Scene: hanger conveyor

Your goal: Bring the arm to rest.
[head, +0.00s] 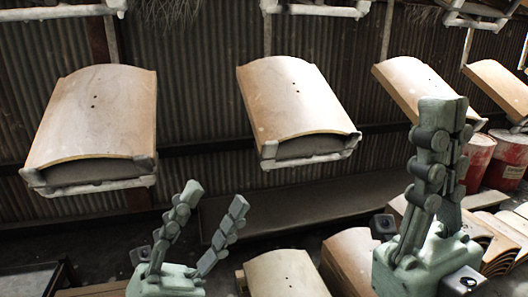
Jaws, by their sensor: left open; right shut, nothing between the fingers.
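My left gripper (214,198) rises from the lower left middle of the head view with its two fingers pointing up and spread apart. Nothing is between them. My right gripper (443,110) stands upright at the right, its fingers together with nothing held. Its tips overlap the lower part of a hanging curved panel (406,80) in the picture; I cannot tell the distance between them. My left gripper is below and between two other hanging panels, apart from both in the picture.
Curved tan panels hang on metal hangers at the left (98,110) and middle (290,95), with another at far right (500,88). Red drums (478,160) stand at right. More curved pieces (285,275) lie below. A corrugated wall (200,90) closes the back.

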